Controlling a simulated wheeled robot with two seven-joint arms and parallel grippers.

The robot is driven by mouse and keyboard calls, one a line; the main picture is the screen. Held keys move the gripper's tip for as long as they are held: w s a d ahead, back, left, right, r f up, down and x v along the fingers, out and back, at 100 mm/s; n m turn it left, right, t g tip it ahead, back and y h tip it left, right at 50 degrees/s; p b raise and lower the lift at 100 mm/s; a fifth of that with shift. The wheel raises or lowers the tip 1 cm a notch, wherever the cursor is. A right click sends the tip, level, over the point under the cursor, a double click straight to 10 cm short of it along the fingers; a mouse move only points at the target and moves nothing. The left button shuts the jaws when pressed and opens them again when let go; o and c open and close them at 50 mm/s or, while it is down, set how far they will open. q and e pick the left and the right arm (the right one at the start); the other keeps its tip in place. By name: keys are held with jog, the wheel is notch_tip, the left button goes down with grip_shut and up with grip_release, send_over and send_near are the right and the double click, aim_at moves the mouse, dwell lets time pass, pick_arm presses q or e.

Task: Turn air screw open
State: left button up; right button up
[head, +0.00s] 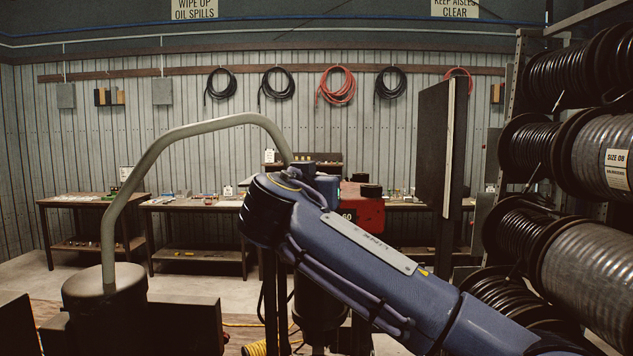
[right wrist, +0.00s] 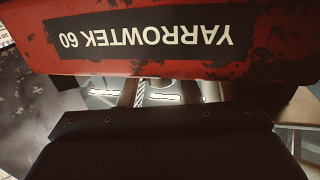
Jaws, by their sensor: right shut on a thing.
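The red crimper body (head: 364,216) stands in the centre of the head view, mostly behind my right arm. Its lettering "YARROWTEK 60" is upside down across the top of the right wrist view (right wrist: 145,40). My right gripper (right wrist: 160,92) reaches up under the lower edge of this red body. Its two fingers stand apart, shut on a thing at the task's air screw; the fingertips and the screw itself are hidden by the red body. In the head view my right wrist covers the gripper. My left gripper is not in view.
A bent grey tube (head: 150,160) arches over the left side from a dark cylinder (head: 104,290). A rack of hose reels (head: 580,160) fills the right. A dark upright panel (head: 434,150) stands behind my arm. Benches (head: 195,205) line the back wall; open floor lies before them.

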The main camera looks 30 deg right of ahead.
jog(key=o, duration=1)
jog(key=shift+c, duration=0.2)
jog(key=shift+s+a, duration=0.2)
jog(key=shift+a, duration=0.05)
jog(key=b+v, duration=0.2)
jog(key=v, duration=0.5)
jog(key=shift+b, duration=0.3)
jog(key=shift+s, duration=0.1)
